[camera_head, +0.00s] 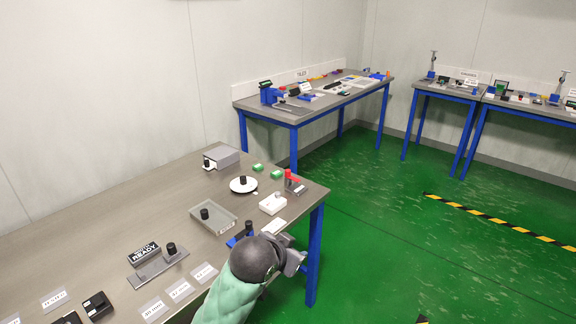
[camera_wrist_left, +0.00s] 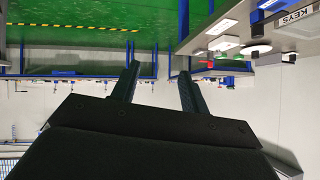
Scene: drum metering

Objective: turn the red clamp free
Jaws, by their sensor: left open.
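The red clamp (camera_head: 290,175) is a small red upright piece on a grey metal base near the right end of the near table. My left gripper (camera_head: 298,262) is in front of the table's right front edge, nearer to me than the clamp and apart from it. In the left wrist view, which is upside down, the two dark fingers of the left gripper (camera_wrist_left: 158,75) are spread with nothing between them. My right gripper is not in view.
Near the clamp on the near table (camera_head: 100,217) are a white block (camera_head: 272,204), a white disc with a black knob (camera_head: 243,184), green blocks (camera_head: 276,174) and a grey tray (camera_head: 228,224). A blue part with a black knob (camera_head: 240,238) stands beside my left arm.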

